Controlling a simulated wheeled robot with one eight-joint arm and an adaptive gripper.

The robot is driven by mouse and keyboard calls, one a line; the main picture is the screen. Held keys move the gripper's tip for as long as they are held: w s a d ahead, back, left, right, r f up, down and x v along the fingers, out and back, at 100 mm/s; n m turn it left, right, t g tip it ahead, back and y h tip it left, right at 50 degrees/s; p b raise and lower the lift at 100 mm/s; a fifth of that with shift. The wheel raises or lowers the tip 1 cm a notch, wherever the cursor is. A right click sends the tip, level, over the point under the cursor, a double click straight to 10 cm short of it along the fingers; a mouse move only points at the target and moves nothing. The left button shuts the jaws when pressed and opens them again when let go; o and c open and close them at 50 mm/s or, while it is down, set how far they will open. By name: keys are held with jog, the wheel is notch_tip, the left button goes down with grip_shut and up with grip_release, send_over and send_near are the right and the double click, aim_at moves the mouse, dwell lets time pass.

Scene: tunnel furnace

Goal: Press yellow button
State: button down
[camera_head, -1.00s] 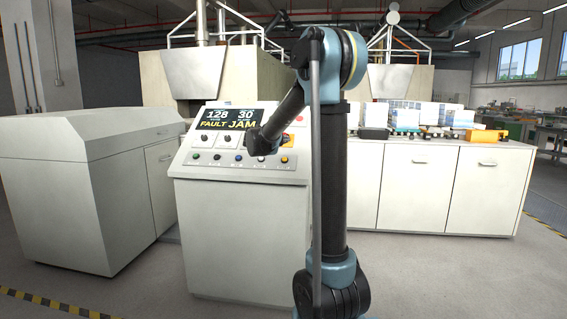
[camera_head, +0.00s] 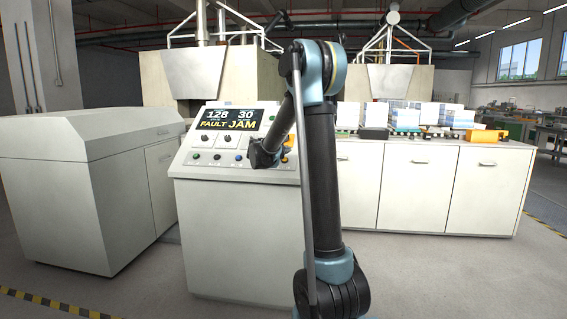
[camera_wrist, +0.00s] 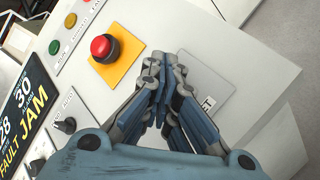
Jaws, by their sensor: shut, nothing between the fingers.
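The control panel (camera_head: 200,172) has a black screen (camera_head: 229,119) reading FAULT JAM. In the wrist view, a small round yellow button or lamp (camera_wrist: 70,20) sits between a green one (camera_wrist: 54,47) and a red one at the top edge. My gripper (camera_wrist: 158,62) is shut and empty, its fingers together over the panel, right of the red mushroom button (camera_wrist: 105,47) on its yellow plate (camera_wrist: 119,60). I cannot tell whether the fingertips touch the panel. In the head view my arm hides part of the panel's right side and lower button row.
Knobs (camera_wrist: 65,125) sit beside the screen. A green button (camera_head: 195,156) and a blue button (camera_head: 239,158) show in the lower row. A white cabinet (camera_head: 50,200) stands left and a long bench (camera_head: 430,190) right. Clear floor lies in front.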

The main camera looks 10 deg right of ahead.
jog(key=shift+w+d+f, duration=0.2)
jog(key=shift+w+f, duration=0.3)
jog(key=shift+f, duration=0.3)
jog(key=shift+w+d+f, duration=0.15)
jog(key=shift+w+f, duration=0.3)
jog(key=shift+f, duration=0.25)
dwell(2.0)
jog(key=shift+r, duration=0.1)
jog(key=shift+s+a+r, duration=0.2)
jog(key=shift+s+r, duration=0.3)
jog(key=shift+r, duration=0.2)
jog(key=shift+s+r, duration=0.1)
jog(key=shift+s+a+r, duration=0.25)
jog(key=shift+s+r, duration=0.4)
jog(key=shift+r, duration=0.35)
jog(key=shift+s+a+r, duration=0.2)
jog(key=shift+s+r, duration=0.45)
jog(key=shift+r, duration=0.3)
